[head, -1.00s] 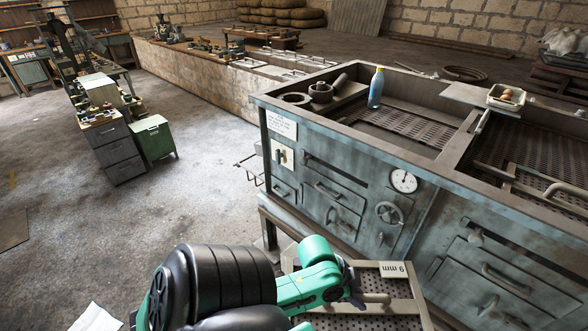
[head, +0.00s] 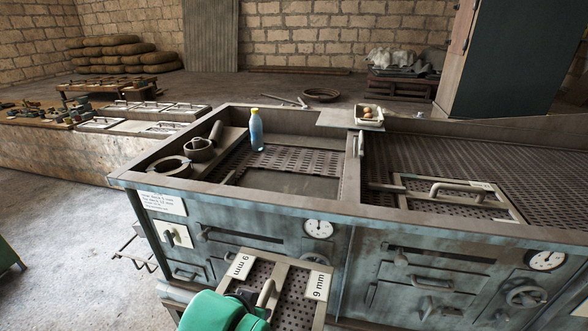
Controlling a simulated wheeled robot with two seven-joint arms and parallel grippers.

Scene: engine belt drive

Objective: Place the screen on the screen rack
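The screen (head: 293,301) is a pale frame around dark perforated mesh, with two "9 mm" labels and a bar handle (head: 266,292). It shows at the bottom of the head view, in front of the metal bench, with its lower part out of frame. My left gripper (head: 250,297) is at the handle and appears shut on it; the green wrist partly hides the fingers. My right gripper is not in view. I cannot tell for certain which thing is the screen rack; a wire bracket (head: 135,250) sticks out from the bench's left side.
The metal bench (head: 260,200) fills the middle and right. On it are a blue bottle (head: 256,131), a tray with eggs (head: 369,115) and another framed screen (head: 450,197). Several handled panels (head: 100,123) lie on the low wall at left.

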